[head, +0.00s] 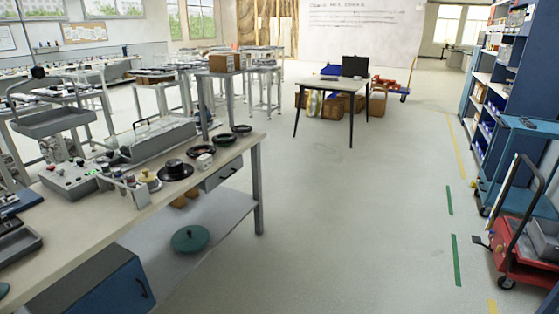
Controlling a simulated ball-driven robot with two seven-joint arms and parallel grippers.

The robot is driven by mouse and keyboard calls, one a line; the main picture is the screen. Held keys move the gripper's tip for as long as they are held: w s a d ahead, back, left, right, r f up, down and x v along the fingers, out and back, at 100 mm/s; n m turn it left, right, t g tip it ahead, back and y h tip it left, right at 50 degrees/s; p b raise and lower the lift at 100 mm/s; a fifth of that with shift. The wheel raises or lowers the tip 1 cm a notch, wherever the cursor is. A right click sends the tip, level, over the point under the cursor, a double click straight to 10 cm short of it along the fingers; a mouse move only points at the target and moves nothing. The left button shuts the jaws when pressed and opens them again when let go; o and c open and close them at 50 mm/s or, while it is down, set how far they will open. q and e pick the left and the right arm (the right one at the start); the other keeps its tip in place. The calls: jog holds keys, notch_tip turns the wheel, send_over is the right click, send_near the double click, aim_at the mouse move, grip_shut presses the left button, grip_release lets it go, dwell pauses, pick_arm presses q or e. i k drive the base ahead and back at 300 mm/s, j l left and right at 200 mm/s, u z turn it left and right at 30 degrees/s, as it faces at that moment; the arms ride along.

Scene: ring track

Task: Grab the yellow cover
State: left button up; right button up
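A small round yellow piece (149,179), which looks like the yellow cover, sits on the long workbench (222,157) at the left in the head view. It stands between a grey fixture with upright posts (128,189) and a black disc-shaped part (175,170). It is small in the picture, so its exact shape is hard to tell. Neither of my grippers shows in this view.
A white block (205,161) and dark rings (201,150) lie farther along the bench. A green disc (190,238) lies on its lower shelf. The floor (350,220) right of the bench is clear. A red cart (520,245) and blue shelving (488,110) line the right.

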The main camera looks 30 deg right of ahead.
aim_at(148, 177)
jog(key=l+z, duration=0.15)
jog(key=z, duration=0.2)
jog(key=i+j+u, duration=0.25)
jog(key=i, duration=0.7)
jog(key=i+j+u, duration=0.25)
jog(key=i, duration=0.7)
